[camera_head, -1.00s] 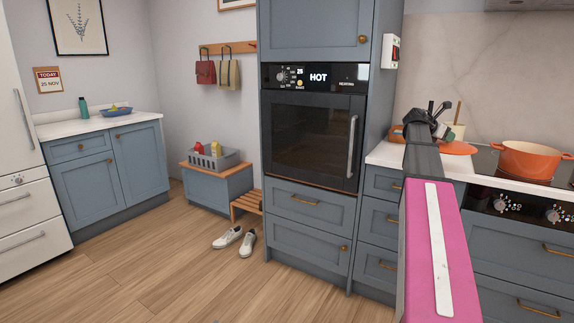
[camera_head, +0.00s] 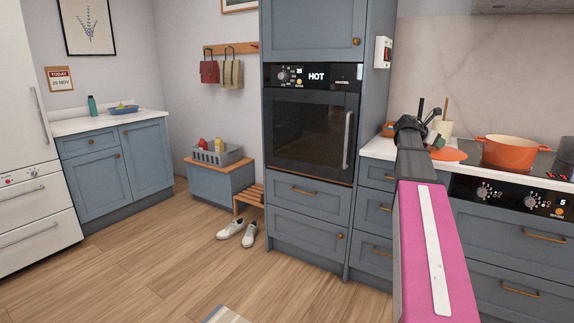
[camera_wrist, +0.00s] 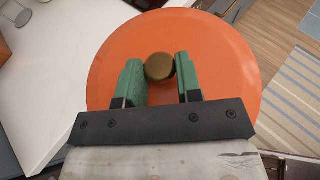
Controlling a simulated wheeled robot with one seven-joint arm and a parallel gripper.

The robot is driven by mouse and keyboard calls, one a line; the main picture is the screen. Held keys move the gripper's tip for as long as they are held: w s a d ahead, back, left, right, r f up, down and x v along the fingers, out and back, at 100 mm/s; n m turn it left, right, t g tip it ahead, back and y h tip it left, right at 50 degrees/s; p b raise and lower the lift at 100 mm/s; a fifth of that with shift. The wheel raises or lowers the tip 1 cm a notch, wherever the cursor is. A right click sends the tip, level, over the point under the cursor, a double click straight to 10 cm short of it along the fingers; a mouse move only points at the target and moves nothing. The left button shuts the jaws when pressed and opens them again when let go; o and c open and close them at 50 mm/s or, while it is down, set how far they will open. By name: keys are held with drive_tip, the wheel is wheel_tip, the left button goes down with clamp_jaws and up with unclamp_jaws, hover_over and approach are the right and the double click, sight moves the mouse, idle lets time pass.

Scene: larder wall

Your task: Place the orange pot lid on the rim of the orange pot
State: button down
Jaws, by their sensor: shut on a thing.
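The orange pot lid (camera_wrist: 215,65) fills much of the wrist view, with its round brass-coloured knob (camera_wrist: 159,66) between the two green fingers of my gripper (camera_wrist: 160,75). My gripper is shut on the knob. In the head view the lid (camera_head: 449,155) shows as an orange disc by the worktop left of the hob, partly behind my gripper (camera_head: 437,138). The orange pot (camera_head: 507,153) stands upright on the hob to the right, its top open. My gripper and the lid are to the left of the pot and apart from it.
A pale crock with utensils (camera_head: 444,128) stands behind my gripper, and an orange item (camera_head: 389,129) sits at the worktop's left end. The tall oven cabinet (camera_head: 312,130) bounds the left side. The hob (camera_head: 487,163) has bare room left of the pot.

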drive_tip(key=s+a+f+n+t+y, duration=0.1)
drive_tip(key=s+a+f, duration=0.1)
drive_tip(key=a+f, duration=0.7)
drive_tip(key=s+a+f+n+t, duration=0.15)
drive_tip(key=a+f, duration=0.35)
drive_tip(key=a, duration=0.8)
drive_tip(key=s+a+f+n+t, duration=0.1)
drive_tip(key=s+a+f, duration=0.4)
drive_tip(key=a, duration=0.3)
drive_tip(key=s+a+f+n+t+y, duration=0.1)
drive_tip(key=s+a+f, duration=0.4)
drive_tip(key=a, duration=0.4)
drive_tip(key=shift+s+a+f+t, duration=0.25)
drive_tip(key=shift+s+a+t, duration=0.1)
drive_tip(key=shift+s, duration=0.25)
drive_tip(key=shift+d, duration=0.15)
